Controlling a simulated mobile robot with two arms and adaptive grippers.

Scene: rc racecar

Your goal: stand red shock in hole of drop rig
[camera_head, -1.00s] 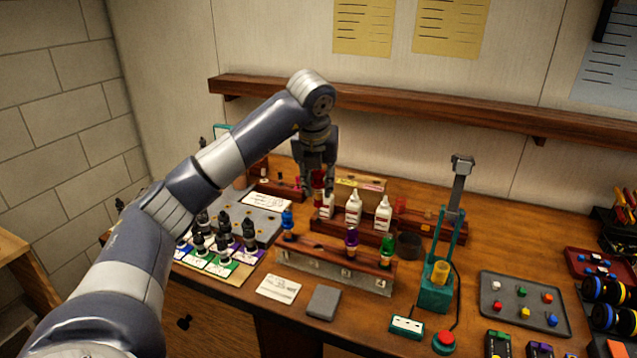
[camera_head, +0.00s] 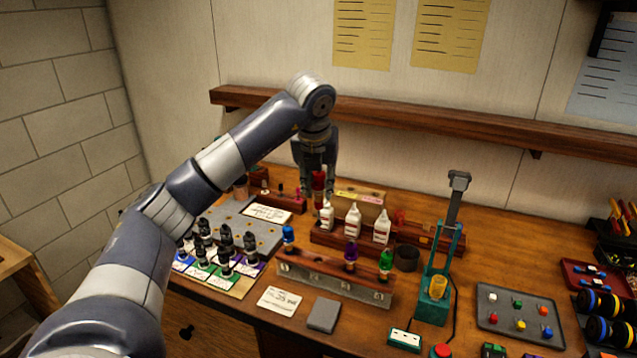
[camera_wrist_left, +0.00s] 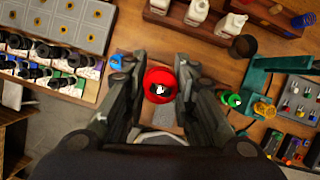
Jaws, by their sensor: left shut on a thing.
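My left gripper (camera_head: 317,190) is shut on the red shock (camera_head: 319,182) and holds it upright above the bench, over the wooden shock rack (camera_head: 335,280). In the left wrist view the red shock (camera_wrist_left: 160,85) shows end-on between the fingers of the left gripper (camera_wrist_left: 160,90). The teal drop rig (camera_head: 434,305) stands to the right of the rack, with a yellow cup-like part (camera_head: 438,287) low in its frame. The rig also shows at the right of the left wrist view (camera_wrist_left: 258,82). My right gripper is not in view.
The rack bears blue (camera_head: 289,234), purple (camera_head: 351,251) and green (camera_head: 386,260) shocks. White bottles (camera_head: 353,222) stand behind it. A dark round cup (camera_head: 406,257) sits between bottles and rig. A grey parts tray (camera_head: 490,325) lies right of the rig.

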